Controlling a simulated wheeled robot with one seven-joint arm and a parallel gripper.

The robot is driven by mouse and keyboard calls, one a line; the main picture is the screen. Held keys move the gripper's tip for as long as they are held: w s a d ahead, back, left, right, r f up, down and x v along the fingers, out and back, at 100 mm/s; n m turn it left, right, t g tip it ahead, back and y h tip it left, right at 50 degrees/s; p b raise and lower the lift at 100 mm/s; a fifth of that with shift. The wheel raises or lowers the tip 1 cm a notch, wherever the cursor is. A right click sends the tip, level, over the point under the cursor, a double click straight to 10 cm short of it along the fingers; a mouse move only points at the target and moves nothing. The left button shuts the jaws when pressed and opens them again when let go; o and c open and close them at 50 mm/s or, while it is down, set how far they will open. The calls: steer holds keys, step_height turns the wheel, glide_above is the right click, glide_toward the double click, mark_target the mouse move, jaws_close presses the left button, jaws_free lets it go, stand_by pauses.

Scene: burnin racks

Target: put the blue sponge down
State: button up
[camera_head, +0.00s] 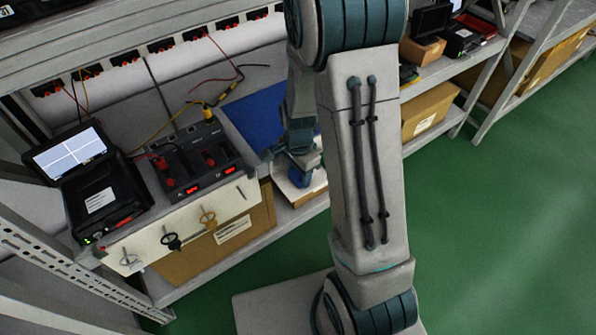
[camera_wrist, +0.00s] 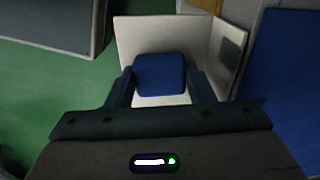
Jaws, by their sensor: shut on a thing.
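The blue sponge (camera_wrist: 160,74) sits between the two fingers of my gripper (camera_wrist: 162,88) in the wrist view. The gripper is shut on it. A pale, open-topped holder with upright walls (camera_wrist: 136,37) is under and around the sponge in that view. I cannot tell whether the sponge touches its floor. In the head view my gripper (camera_head: 299,167) is at the shelf's front edge, with the sponge (camera_head: 299,179) low at its tip, partly hidden by the fingers. The pale holder (camera_head: 289,193) shows just below it. My arm hides the area to the right.
A blue mat (camera_head: 252,114) lies on the shelf beside the holder; it is at the right in the wrist view (camera_wrist: 290,60). Left of it stand a dark device with red knobs (camera_head: 197,158) and an open case with a lit screen (camera_head: 98,190). Green floor (camera_head: 480,230) is clear.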

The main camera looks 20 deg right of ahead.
mark_target(299, 174)
steer(key=o, duration=0.9)
steer(key=shift+f, duration=0.1)
step_height(299, 174, up, 13)
steer(key=p, duration=0.4)
steer(key=s+r+n, duration=0.3)
steer(key=s+n, duration=0.1)
steer(key=s+r+n+t, duration=0.1)
steer(key=s+r+n, duration=0.2)
steer(key=s+n, duration=0.2)
steer(key=s+r+n, duration=0.4)
steer(key=s, duration=0.1)
steer(key=shift+d+n+t, duration=0.1)
steer(key=shift+n+t, duration=0.2)
steer(key=shift+t, duration=0.1)
steer(key=shift+w, duration=0.1)
steer(key=shift+t, duration=0.5)
steer(key=r+p, duration=0.5)
steer(key=r, duration=0.1)
steer(key=r+p, duration=0.5)
steer(key=r, duration=0.1)
steer(key=r+p, duration=0.5)
steer(key=r, duration=0.1)
steer(key=shift+a+p, duration=0.25)
steer(key=shift+p, duration=0.15)
